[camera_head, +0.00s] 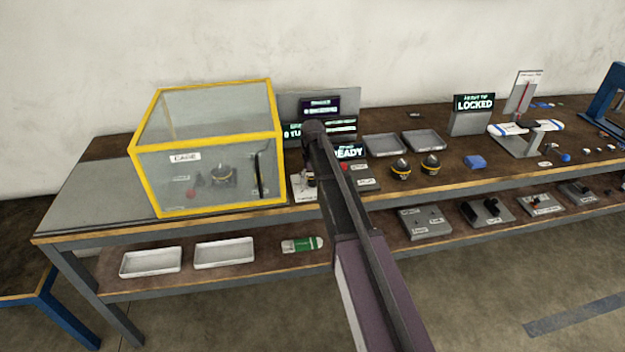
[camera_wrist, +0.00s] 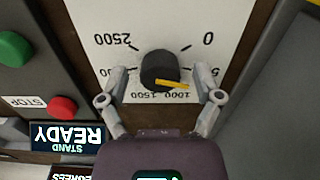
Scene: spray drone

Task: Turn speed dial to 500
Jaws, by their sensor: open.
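The speed dial (camera_wrist: 158,66) is a black round knob with a yellow pointer, on a white plate (camera_wrist: 120,20) seen upside down in the wrist view. Marks 2500, 0, 1000 and 1500 are readable. Labels at left and right are partly hidden by the fingers. The pointer points right and slightly down, toward the right finger, between 0 and 1000. My gripper (camera_wrist: 161,80) is open, with one finger on each side of the knob. Gaps show between the fingers and the knob.
Left of the dial are a green button (camera_wrist: 14,48), a red STOP button (camera_wrist: 62,108) and a READY display (camera_wrist: 68,137). In the head view a yellow-framed cage (camera_head: 205,110) stands left of my arm, and trays (camera_head: 424,141) lie to the right.

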